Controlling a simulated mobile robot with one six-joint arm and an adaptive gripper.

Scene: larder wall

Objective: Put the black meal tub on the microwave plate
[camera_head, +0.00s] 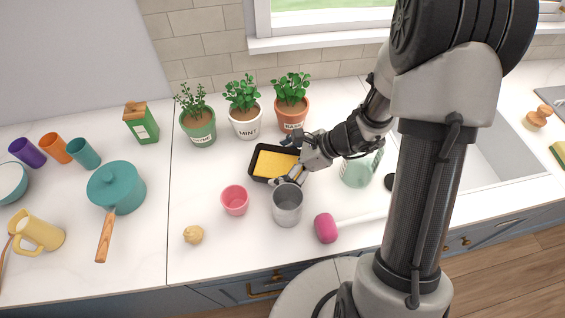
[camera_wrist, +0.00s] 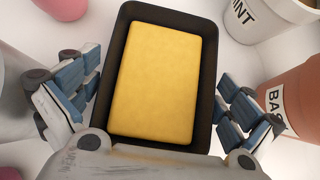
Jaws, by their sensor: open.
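The black meal tub (camera_head: 254,163) sits on the white counter in front of the herb pots. It holds a flat yellow filling (camera_head: 275,164). In the wrist view the tub (camera_wrist: 208,90) lies lengthwise up the middle of the picture. My gripper (camera_head: 287,160) is open at the tub, reaching in from the right. In the wrist view my gripper (camera_wrist: 160,103) has one finger on each side of the tub, with a gap on both sides. Part of the tub's near end is hidden by the gripper body. No microwave or its plate is in view.
A grey metal cup (camera_head: 287,206) and a pink cup (camera_head: 235,201) stand close in front of the tub. Thyme (camera_head: 198,125), mint (camera_head: 245,120) and basil (camera_head: 291,114) pots stand behind.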

